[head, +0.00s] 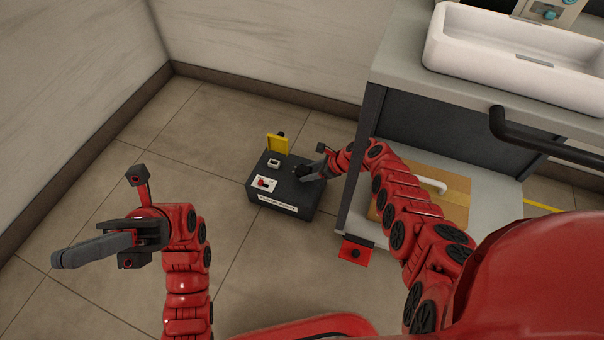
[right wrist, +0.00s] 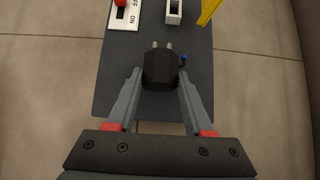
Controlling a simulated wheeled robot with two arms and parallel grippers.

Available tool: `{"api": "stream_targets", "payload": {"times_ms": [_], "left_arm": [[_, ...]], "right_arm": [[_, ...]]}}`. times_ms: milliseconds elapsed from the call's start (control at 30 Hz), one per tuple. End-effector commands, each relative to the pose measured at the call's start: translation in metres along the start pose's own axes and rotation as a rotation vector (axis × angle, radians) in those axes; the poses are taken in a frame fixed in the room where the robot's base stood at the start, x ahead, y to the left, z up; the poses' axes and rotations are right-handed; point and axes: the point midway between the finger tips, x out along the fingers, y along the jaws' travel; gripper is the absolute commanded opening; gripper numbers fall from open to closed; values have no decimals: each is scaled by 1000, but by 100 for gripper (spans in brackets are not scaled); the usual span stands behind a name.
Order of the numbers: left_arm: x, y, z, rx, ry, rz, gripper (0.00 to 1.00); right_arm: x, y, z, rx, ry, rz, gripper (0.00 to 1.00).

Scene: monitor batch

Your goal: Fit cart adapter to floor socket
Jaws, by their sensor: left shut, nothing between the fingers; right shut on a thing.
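The black floor socket box (head: 292,201) stands on the tiles, with a white-framed socket (head: 274,163), a raised yellow lid (head: 278,144) and a red switch (head: 264,183) on an ON/OFF plate. My right gripper (head: 303,171) is shut on the black adapter (right wrist: 161,72) above the box top. In the right wrist view its two metal prongs point toward the socket (right wrist: 173,12), apart from it. A small blue detail shows at the adapter's right side. My left gripper (head: 60,258) is shut and empty, away to the left of the box.
A grey cart (head: 392,75) with a white basin (head: 520,55) and black handle (head: 497,122) stands right of the box. Its lower shelf holds a cardboard box (head: 458,205). A red pedal-like part (head: 356,252) sits low at its front. Walls close the back and left; floor left is clear.

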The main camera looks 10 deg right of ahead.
Motion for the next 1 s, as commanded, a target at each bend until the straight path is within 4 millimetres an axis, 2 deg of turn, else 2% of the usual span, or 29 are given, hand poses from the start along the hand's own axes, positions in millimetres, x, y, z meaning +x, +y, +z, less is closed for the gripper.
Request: {"api": "stream_targets", "payload": {"times_ms": [600,933,967,1000], "left_arm": [[31,1,21,0,0,0,0],[32,1,22,0,0,0,0],[32,1,22,0,0,0,0],[32,1,22,0,0,0,0]], "right_arm": [[-26,0,25,0,-1,0,0],[-27,0,26,-1,-1,0,0],[-27,0,26,0,-1,0,48],[-27,0,26,0,-1,0,41]]}}
